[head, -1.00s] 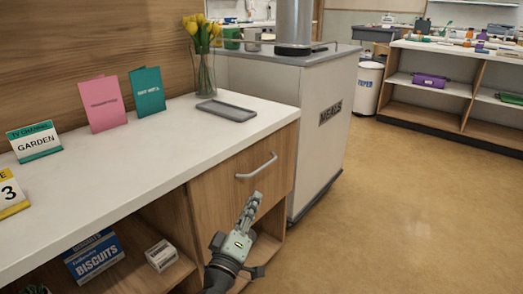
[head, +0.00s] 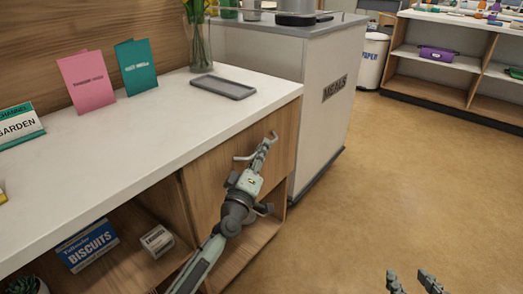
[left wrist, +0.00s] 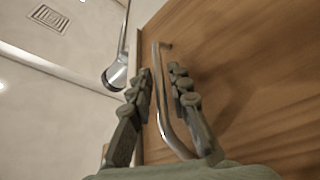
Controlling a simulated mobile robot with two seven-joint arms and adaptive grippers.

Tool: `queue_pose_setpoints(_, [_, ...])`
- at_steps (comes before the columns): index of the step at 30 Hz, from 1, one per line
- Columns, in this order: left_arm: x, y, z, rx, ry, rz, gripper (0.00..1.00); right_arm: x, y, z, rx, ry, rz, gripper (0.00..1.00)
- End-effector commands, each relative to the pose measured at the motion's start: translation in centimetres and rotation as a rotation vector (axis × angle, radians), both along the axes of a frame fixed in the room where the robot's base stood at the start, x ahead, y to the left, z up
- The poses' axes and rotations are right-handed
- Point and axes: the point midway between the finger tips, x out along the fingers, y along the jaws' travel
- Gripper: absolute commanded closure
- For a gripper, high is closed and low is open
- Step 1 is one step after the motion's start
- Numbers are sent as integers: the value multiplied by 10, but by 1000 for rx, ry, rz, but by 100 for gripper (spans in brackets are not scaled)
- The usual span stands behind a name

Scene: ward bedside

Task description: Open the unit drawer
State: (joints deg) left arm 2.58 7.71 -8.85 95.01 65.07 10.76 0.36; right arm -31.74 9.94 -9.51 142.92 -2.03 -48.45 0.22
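The unit drawer (head: 284,150) is a wooden front under the white countertop, and it is closed. Its metal bar handle (head: 243,158) is partly covered by my left gripper (head: 270,138), which is up at the drawer front. In the left wrist view the handle (left wrist: 161,90) passes between the two fingers of my left gripper (left wrist: 162,72). The fingers are apart, with a gap around the bar. My right gripper (head: 412,278) shows at the bottom edge, its two fingers apart and nothing between them.
The countertop (head: 150,115) holds a grey tray (head: 223,87), a flower vase (head: 199,45) and standing cards. A biscuits box (head: 87,246) and a small white box (head: 157,240) sit on the open shelf below. A meals cart (head: 325,110) stands right of the unit. Floor is clear to the right.

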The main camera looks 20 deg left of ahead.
Motion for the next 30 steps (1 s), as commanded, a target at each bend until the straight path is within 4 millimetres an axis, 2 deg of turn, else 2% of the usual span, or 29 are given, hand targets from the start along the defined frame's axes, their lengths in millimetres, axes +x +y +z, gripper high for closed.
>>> queue_pose_setpoints(7, [1,0,0,0,1,1,82,0,0,0,0,-1,0,60])
queue_pose_setpoints(12, [1,0,0,0,1,1,100,0,0,0,0,-1,0,60])
queue_pose_setpoints(30, [0,0,-1,-1,2,0,100,-1,0,-1,-1,8,-1,60])
